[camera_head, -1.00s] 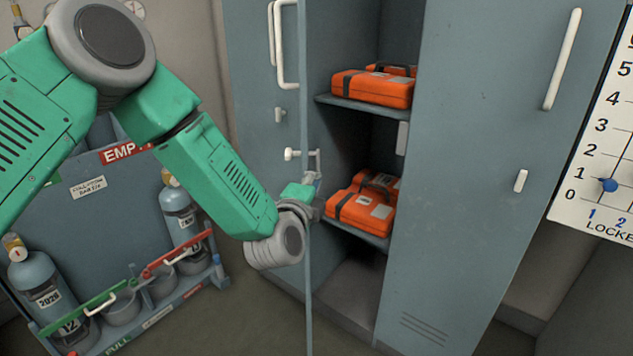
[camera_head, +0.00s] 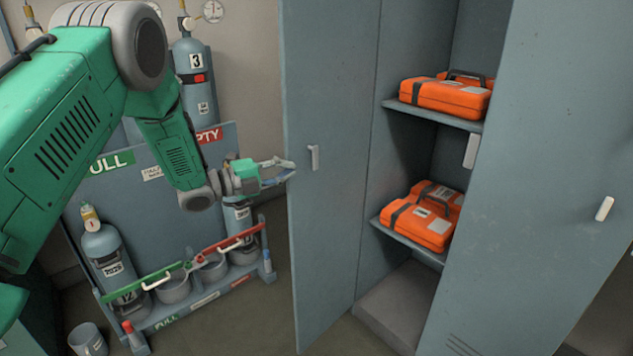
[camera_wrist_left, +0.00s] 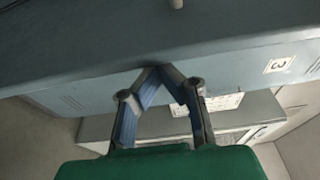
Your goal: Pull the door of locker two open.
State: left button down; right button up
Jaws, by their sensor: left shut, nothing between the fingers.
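The grey locker door (camera_head: 330,225) in the middle of the head view stands wide open, swung out to the left, with a small pale latch (camera_head: 313,157) on the face I see. Its number does not show. The open locker behind it shows shelves (camera_head: 433,115) with orange cases (camera_head: 440,97). My left gripper (camera_head: 291,170) is at the door's free edge, beside the latch and at about its height. I cannot tell if it touches the door. In the left wrist view its fingertips (camera_wrist_left: 160,70) meet, with nothing between them. My right gripper is not in view.
At the left is a cylinder rack (camera_head: 165,200) with gas cylinders (camera_head: 108,258) and a grey bucket (camera_head: 88,340). A label with a 3 (camera_wrist_left: 279,65) shows in the left wrist view.

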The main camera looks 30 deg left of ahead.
pick_arm(q)
jog(key=w+a+b, duration=0.1)
jog(key=a, duration=0.5)
jog(key=shift+w+m+g+h, duration=0.3)
jog(key=shift+w+h, duration=0.1)
